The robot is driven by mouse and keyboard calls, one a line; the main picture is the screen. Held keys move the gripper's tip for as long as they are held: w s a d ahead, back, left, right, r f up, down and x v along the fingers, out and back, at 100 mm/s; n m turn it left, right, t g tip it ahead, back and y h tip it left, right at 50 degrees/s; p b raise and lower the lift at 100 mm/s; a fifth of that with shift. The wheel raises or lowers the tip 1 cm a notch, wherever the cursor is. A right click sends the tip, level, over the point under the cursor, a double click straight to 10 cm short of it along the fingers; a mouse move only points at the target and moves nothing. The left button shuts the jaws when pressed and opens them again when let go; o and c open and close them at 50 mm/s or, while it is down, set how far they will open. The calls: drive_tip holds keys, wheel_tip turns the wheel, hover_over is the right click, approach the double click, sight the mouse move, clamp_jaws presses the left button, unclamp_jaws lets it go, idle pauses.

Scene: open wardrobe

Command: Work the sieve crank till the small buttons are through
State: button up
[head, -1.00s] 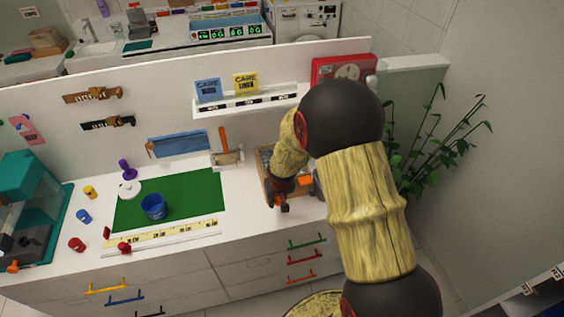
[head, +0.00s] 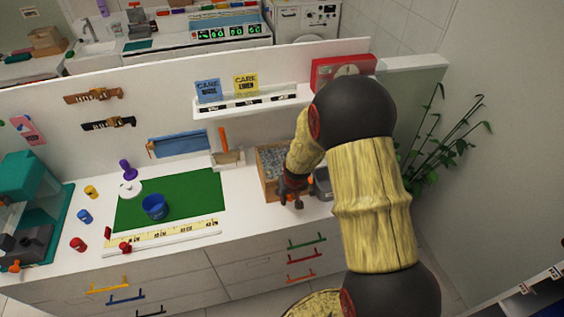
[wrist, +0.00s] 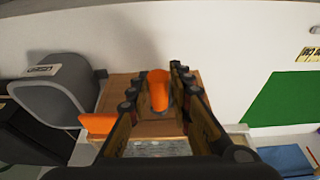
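The sieve is a wooden box (head: 268,178) with a grey, grainy-looking filling on top, at the right end of the counter. In the wrist view its wooden front (wrist: 120,92) shows beyond the fingers, and a strip of the filling (wrist: 158,149) shows below them. The orange crank handle (wrist: 158,90) stands between my fingertips. My gripper (head: 292,200) is at the box's front right corner; in the wrist view its fingers (wrist: 157,80) appear closed on the handle from both sides. Single buttons cannot be made out.
A grey container (head: 322,183) stands right beside the box, and an orange tab (wrist: 98,122) sticks out between them. A green mat (head: 190,195) with a blue cup (head: 154,207) lies to the left. A shelf (head: 250,104) is above; a plant (head: 430,145) stands at right.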

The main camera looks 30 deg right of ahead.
drive_tip(key=shift+w+a+p, duration=0.2)
drive_tip(key=shift+a, duration=0.55)
drive_tip(key=shift+w+a+p, duration=0.2)
drive_tip(key=shift+w+a, duration=0.05)
drive_tip(key=shift+a, duration=0.45)
drive_tip(key=shift+w+a+p, duration=0.2)
drive_tip(key=shift+a, duration=0.55)
drive_tip(key=shift+o, duration=0.2)
drive_tip(key=shift+s+d+r+p, duration=0.2)
drive_tip(key=shift+d+p, duration=0.4)
drive_tip(key=shift+p, duration=0.35)
drive_tip(key=shift+o, duration=0.5)
drive_tip(key=shift+s+d+p, duration=0.15)
drive_tip(key=shift+d+p, duration=0.2)
drive_tip(key=shift+s+d+f+b, duration=0.1)
drive_tip(key=shift+d+f+b, duration=0.05)
drive_tip(key=shift+d, duration=0.3)
drive_tip(key=shift+s+d+f+b, duration=0.1)
drive_tip(key=shift+d+f+b, duration=0.05)
drive_tip(key=shift+d, duration=0.25)
drive_tip(key=shift+c, duration=0.4)
drive_tip(key=shift+s+d+r, duration=0.1)
drive_tip(key=shift+s+d, duration=0.05)
drive_tip(key=shift+d, duration=0.4)
drive_tip(key=shift+c, duration=0.3)
drive_tip(key=shift+a+r, duration=0.1)
drive_tip(key=shift+a, duration=0.05)
